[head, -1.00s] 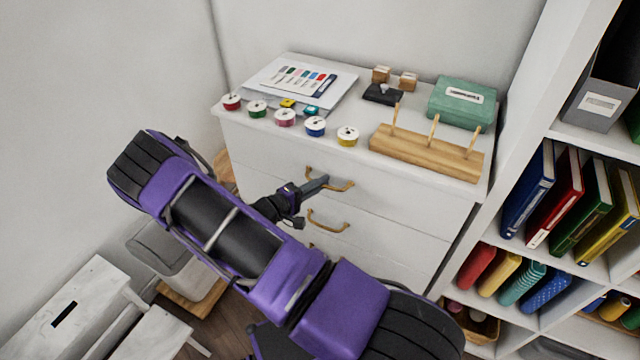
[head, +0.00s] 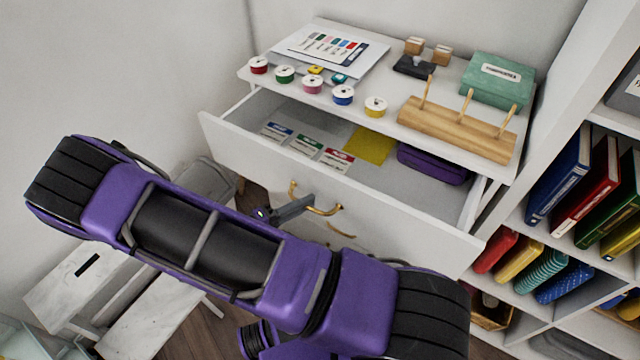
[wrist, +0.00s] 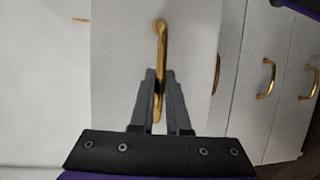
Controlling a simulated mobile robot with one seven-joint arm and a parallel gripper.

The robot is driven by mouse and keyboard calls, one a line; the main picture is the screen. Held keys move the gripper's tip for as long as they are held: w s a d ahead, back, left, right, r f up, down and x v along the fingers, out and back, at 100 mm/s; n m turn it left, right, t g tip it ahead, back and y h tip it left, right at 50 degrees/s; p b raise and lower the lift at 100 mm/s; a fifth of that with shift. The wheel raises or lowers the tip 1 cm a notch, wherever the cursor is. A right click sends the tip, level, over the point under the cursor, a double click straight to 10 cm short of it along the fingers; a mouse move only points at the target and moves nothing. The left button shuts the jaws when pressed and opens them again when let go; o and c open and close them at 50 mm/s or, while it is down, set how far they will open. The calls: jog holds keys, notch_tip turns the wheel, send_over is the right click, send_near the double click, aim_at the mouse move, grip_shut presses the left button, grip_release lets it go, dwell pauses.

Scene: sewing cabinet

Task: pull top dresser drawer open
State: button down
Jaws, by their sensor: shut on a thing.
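The top dresser drawer (head: 240,149) stands well out from the white dresser (head: 385,120), with its inside showing in the head view. Its brass handle (head: 322,210) is on the front panel. My gripper (head: 304,205) is shut on this handle. In the wrist view my gripper (wrist: 158,88) has its two grey fingers on either side of the brass handle (wrist: 161,40). Inside the drawer lie several labelled packets (head: 305,146), a yellow sheet (head: 370,145) and a purple case (head: 432,164). My arm hides part of the lower front.
Thread spools (head: 343,95), a wooden peg rack (head: 455,130) and a green box (head: 497,80) stand on the dresser top. A bookshelf (head: 520,235) is close on the right. A white stool (head: 95,290) stands at lower left.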

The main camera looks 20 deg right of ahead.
jog(key=s+a, duration=0.4)
jog(key=a, duration=0.1)
jog(key=shift+s+a+b, duration=0.2)
jog(key=shift+a+b, duration=0.15)
jog(key=shift+b, duration=0.05)
jog(key=c, duration=0.9)
grip_release()
jog(key=b+v, duration=0.1)
jog(key=v, duration=1.6)
jog(key=shift+a, duration=0.25)
jog(key=shift+s, duration=0.1)
